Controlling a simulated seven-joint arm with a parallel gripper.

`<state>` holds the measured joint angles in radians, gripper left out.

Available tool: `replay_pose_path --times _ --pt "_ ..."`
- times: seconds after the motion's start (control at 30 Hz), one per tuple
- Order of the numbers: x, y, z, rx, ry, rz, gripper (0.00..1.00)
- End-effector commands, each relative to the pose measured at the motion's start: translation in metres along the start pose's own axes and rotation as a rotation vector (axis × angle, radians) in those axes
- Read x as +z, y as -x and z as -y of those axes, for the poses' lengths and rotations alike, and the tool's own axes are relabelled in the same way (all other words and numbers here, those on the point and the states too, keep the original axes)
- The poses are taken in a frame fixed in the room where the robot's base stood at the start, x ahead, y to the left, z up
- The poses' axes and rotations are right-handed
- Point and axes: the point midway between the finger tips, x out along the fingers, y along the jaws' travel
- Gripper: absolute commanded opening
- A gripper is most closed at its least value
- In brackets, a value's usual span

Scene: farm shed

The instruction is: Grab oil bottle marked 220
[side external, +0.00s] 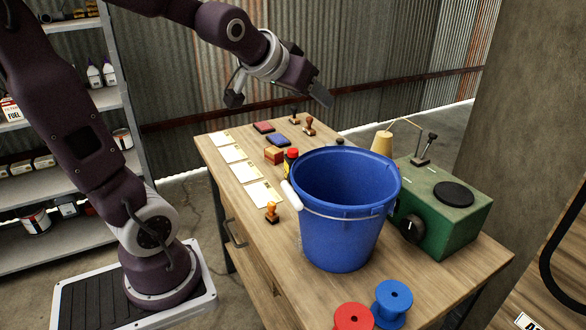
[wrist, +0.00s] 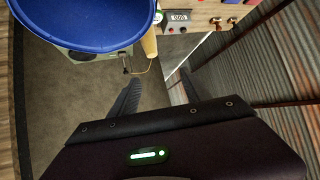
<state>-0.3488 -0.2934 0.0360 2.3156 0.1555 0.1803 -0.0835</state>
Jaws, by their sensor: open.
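A small dark bottle with a red cap and a yellow label (side external: 290,164) stands on the wooden table in the side external view, just behind and left of a blue bucket (side external: 336,235). The bucket hides part of it, and I cannot read any number on its label. My gripper (side external: 319,93) is open and empty, held in the air above the far end of the table, away from the bottle. In the wrist view my gripper (wrist: 158,90) has its fingers apart with nothing between them. The bottle does not show in the wrist view; the bucket (wrist: 75,25) does.
A green box with a dial (side external: 440,215) stands right of the bucket. Red and blue spools (side external: 393,300) sit at the front edge. Stamps, ink pads (side external: 264,127) and paper cards (side external: 233,153) cover the left and far table. A metal shelf (side external: 60,180) stands at left.

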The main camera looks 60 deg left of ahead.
Motion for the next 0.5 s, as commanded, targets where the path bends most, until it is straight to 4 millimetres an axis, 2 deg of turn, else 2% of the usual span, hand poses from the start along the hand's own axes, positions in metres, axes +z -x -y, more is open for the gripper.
replay_pose_path --times 0.03,0.1,0.2,0.33,0.4,0.5 --pt "-0.011 -0.026 0.022 -0.043 0.025 -0.051 0.56" --pt "-0.029 -0.059 0.057 -0.097 0.057 -0.160 0.56" --pt "-0.045 -0.097 0.113 -0.158 0.095 -0.333 0.56" --pt "-0.043 -0.118 0.181 -0.205 0.147 -0.555 0.56" --pt "0.000 -0.149 0.170 -0.189 0.148 -0.545 0.56" --pt "0.050 -0.185 0.165 -0.191 0.144 -0.548 0.56"
